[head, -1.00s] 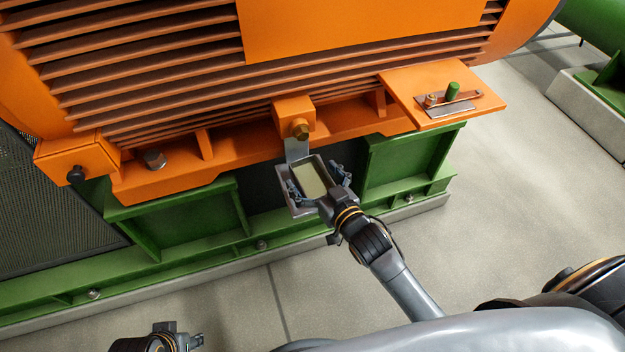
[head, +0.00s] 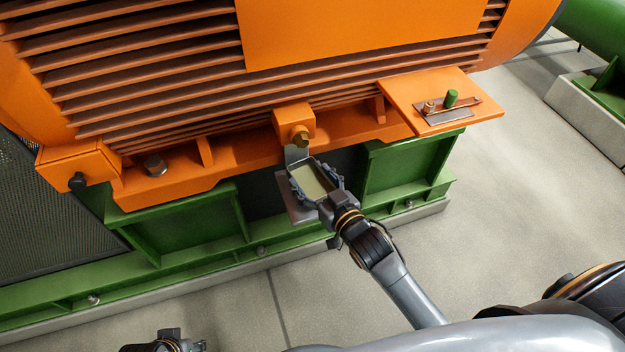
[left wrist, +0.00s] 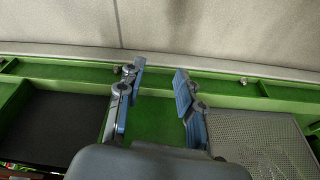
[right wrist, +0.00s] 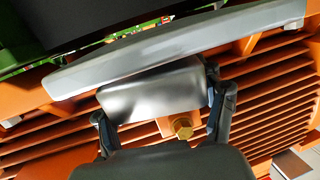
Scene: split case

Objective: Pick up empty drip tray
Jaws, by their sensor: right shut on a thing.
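The drip tray (head: 311,181) is a small grey rectangular tray with a plain pale olive inside. My right gripper (head: 312,184) is shut on the tray, one finger along each side. The right wrist view shows the silvery tray (right wrist: 155,90) between the fingers, with the brass plug (right wrist: 181,126) behind. I cannot tell whether the tray touches the bracket. My left gripper (left wrist: 158,95) is open and empty; part of it shows at the head view's bottom edge.
The large orange finned machine (head: 150,75) stands on a green steel base (head: 180,235) with bolts along its lower flange. An orange ledge (head: 410,95) with a green-topped peg juts out right of the tray. Bare concrete floor (head: 490,190) lies in front and to the right.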

